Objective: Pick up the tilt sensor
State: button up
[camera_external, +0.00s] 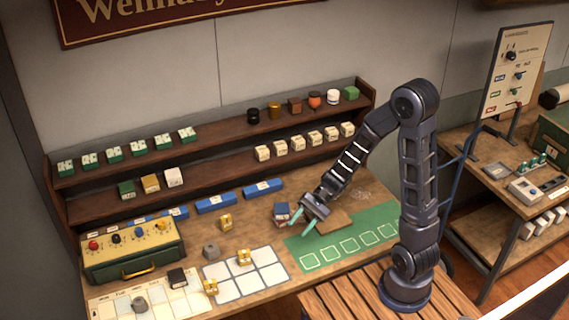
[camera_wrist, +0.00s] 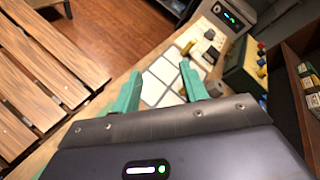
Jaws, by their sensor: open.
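My gripper (camera_external: 301,226) is open and empty above the green mat (camera_external: 381,216) at the right of the bench. Its two teal fingers stand apart in the wrist view (camera_wrist: 158,80). I cannot tell for sure which small object is the tilt sensor. Candidates to the gripper's left are a grey block (camera_external: 211,251), several yellow pieces such as one on the white grid mat (camera_external: 244,257), a dark box (camera_external: 177,277) and a grey rounded part (camera_external: 139,304). A dark blue-and-red box (camera_external: 282,212) lies close beside the gripper.
A control box with coloured knobs (camera_external: 133,254) stands at the left. Blue trays (camera_external: 215,203) line the bench back, below a two-tier shelf (camera_external: 220,135) of small boxes and jars. A slatted wooden table (camera_external: 345,297) is in front.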

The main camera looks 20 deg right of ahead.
jog(key=w+a+f+m+t+y, duration=0.2)
jog(key=w+a+f+m+y, duration=0.1)
jog(key=a+f+m+y, duration=0.3)
jog(key=m+t, duration=0.5)
jog(key=m, duration=0.2)
send_near(239, 255)
jog(key=shift+d+f, duration=0.45)
jog(key=shift+d, duration=0.2)
jog(key=shift+w+a+f+m+t, duration=0.1)
jog(key=shift+f+m+t, duration=0.4)
jog(key=shift+f, duration=0.05)
jog(key=a, duration=0.5)
jog(key=shift+w+a, duration=0.1)
jog(key=shift+w, duration=0.3)
jog(key=shift+w+a+r, duration=0.1)
jog(key=shift+w+a, duration=0.05)
jog(key=shift+a, duration=0.8)
jog(key=shift+w+a+r, duration=0.1)
jog(key=shift+w+a, duration=0.05)
jog(key=shift+a, duration=0.75)
jog(key=shift+w+a+r, duration=0.1)
jog(key=shift+w+a, duration=0.05)
jog(key=shift+a, duration=0.8)
grip_shut()
notch_tip(239, 255, up, 20)
